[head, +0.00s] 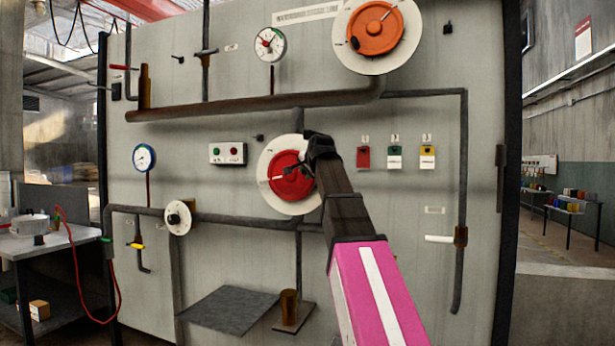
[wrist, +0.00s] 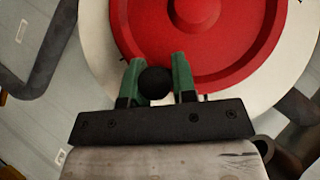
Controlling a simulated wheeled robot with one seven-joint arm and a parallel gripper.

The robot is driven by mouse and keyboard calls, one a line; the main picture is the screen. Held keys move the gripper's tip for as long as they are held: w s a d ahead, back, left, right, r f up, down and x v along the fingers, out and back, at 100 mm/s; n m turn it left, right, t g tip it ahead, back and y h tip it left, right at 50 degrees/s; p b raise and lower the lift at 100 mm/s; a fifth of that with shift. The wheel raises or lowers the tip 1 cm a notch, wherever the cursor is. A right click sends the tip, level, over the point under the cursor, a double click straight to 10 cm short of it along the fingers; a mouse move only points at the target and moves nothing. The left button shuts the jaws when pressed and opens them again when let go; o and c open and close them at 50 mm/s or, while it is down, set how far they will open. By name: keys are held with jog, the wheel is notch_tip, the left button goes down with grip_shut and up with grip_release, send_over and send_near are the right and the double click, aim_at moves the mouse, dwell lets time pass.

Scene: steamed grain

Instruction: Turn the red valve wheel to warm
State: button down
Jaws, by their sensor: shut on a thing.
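The red valve wheel (head: 290,181) sits on a white round plate (head: 270,199) in the middle of the grey panel. My gripper (head: 312,160) is at the upper right of the wheel's rim in the head view and partly covers it. In the wrist view the red wheel (wrist: 240,60) fills the upper right. My gripper (wrist: 158,82) has its green fingers on either side of a round black knob (wrist: 154,84) at the wheel's rim and is shut on it. The marks on the plate are too small to read.
A larger orange wheel (head: 375,29) is above right. Brown pipes (head: 250,104) run across the panel above and below the red wheel. Several coloured tags (head: 395,157) hang to the right. A small white dial (head: 178,217) is at lower left.

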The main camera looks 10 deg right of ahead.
jog(key=shift+w+a+r, duration=0.1)
jog(key=shift+r, duration=0.15)
dwell(0.3)
jog(key=c, duration=0.9)
grip_release()
jog(key=v, duration=1)
jog(key=shift+s+r, duration=0.15)
jog(key=shift+s, duration=0.25)
